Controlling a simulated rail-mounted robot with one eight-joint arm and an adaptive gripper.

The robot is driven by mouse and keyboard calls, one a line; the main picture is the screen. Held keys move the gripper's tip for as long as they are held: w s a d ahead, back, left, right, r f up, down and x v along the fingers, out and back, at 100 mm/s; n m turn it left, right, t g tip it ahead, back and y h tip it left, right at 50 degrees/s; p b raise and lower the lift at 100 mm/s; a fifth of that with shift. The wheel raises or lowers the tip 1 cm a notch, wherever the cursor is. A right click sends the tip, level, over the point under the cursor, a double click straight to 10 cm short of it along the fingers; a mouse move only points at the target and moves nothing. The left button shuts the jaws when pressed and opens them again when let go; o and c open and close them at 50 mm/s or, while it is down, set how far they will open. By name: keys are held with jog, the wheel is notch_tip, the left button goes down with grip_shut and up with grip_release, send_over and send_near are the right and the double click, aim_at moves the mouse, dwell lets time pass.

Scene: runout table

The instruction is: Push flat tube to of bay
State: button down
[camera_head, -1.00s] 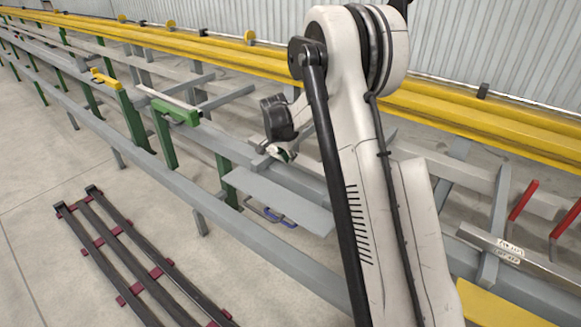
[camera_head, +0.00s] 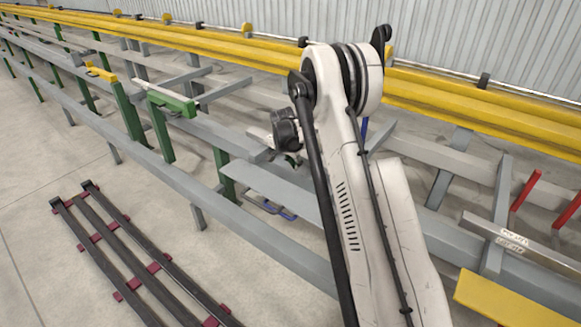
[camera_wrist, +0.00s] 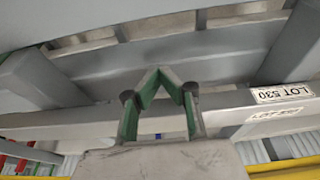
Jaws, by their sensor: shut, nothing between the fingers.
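A long grey flat tube with pale LOT 530 labels (camera_wrist: 225,112) crosses the wrist view from side to side. In the head view its labelled end (camera_head: 480,226) shows at the right, and my arm hides the part further left. My gripper (camera_wrist: 160,72) has green-padded fingers whose tips meet in a point, with nothing between them. The fingers overlap the tube in the wrist view; I cannot tell whether they touch it. In the head view my gripper (camera_head: 292,159) is small and partly hidden, close above the grey beams beside a flat grey plate (camera_head: 265,183).
Yellow rails (camera_head: 440,95) run along the back wall. A green bracket (camera_head: 172,102) stands at left. Red posts (camera_head: 525,190) and a yellow plate (camera_head: 510,298) are at right. Dark bars on red blocks (camera_head: 105,240) lie on the floor at lower left, with bare floor around them.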

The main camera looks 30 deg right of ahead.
jog(key=shift+w+d, duration=0.45)
jog(key=shift+d, duration=0.35)
